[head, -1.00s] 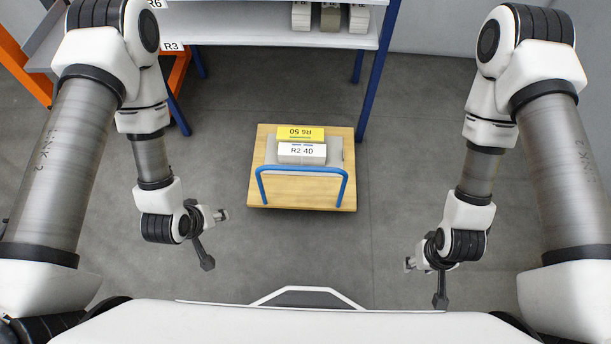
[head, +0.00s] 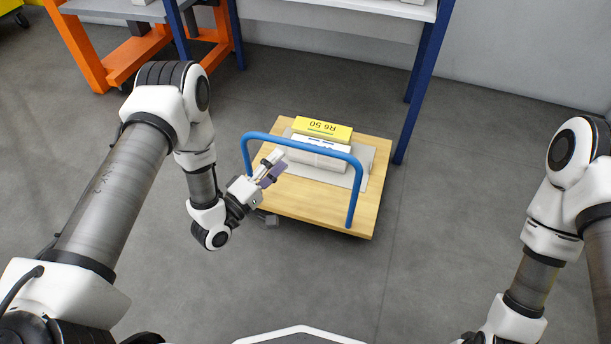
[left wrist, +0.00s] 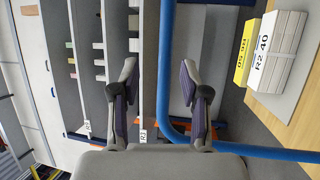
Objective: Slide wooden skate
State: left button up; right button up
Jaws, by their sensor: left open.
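The wooden skate (head: 310,205) is a light wood platform on the floor with a blue tube handle (head: 353,195) along its near side. My left gripper (head: 272,168) is open at the left part of the handle, with its fingers close to the tube. In the left wrist view, the blue handle (left wrist: 165,50) runs between the open fingers (left wrist: 160,78); contact cannot be told. My right gripper is outside the head view.
A blue-legged shelf (head: 426,60) stands behind the skate, one leg close to its far right corner. An orange-framed rack (head: 85,50) stands at the back left. The grey floor in front and to the right of the skate is clear.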

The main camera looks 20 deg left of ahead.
aim_at(297, 146)
pick_arm(q)
jog(key=b+x, duration=0.1)
jog(key=x, duration=0.3)
jog(key=f+b+x, duration=0.1)
jog(key=x, duration=0.2)
jog(key=shift+w+d+b, duration=0.1)
jog(key=shift+w+b, duration=0.1)
jog(key=shift+b, duration=0.15)
jog(key=shift+w, duration=0.15)
grip_shut()
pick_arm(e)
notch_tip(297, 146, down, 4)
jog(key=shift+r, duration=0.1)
